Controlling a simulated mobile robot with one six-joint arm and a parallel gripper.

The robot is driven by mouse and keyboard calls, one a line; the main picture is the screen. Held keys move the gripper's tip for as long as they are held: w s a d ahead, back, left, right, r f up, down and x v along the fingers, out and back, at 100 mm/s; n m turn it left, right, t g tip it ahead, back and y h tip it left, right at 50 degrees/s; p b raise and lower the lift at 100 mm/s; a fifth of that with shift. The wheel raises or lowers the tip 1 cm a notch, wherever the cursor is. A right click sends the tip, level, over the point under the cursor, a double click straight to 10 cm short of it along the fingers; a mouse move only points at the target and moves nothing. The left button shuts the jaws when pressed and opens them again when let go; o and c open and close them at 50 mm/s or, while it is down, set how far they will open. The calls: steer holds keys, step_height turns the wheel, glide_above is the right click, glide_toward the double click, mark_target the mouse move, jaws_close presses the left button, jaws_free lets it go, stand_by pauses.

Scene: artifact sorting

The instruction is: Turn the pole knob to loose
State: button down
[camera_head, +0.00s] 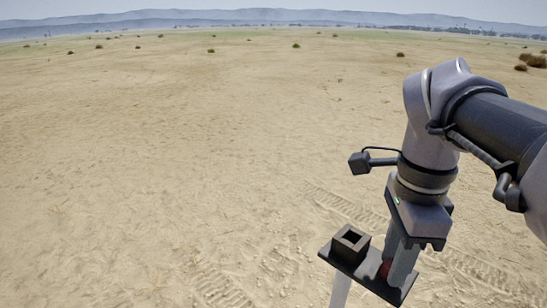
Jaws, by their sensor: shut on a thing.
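My gripper (396,266) points down at the lower right of the head view. Its grey fingers are shut on a small red knob (385,269), of which only a sliver shows between them. The knob sits on a dark flat plate (375,284) that also bears a square, open-topped dark socket (350,244) to the left of my fingers. A pale pole (340,291) runs down from under the plate and out of the bottom of the picture. The fingers hide most of the knob, so its turn position cannot be told.
Open sandy ground (180,170) spreads around, with tyre tracks (345,207) near the plate and small dry bushes far off. The socket stands up close beside my fingers. The space left of the plate is clear.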

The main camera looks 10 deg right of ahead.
steer(key=n+p, duration=0.2)
steer(key=n, duration=0.2)
steer(key=shift+r, duration=0.1)
steer(key=n+p, duration=0.2)
steer(key=n, duration=0.2)
steer(key=shift+n+p, duration=0.3)
steer(key=n+p, duration=0.2)
steer(key=n, duration=0.2)
steer(key=shift+n+p, duration=1.1)
steer(key=shift+n, duration=1.2)
steer(key=c, duration=1.1)
jaws_free()
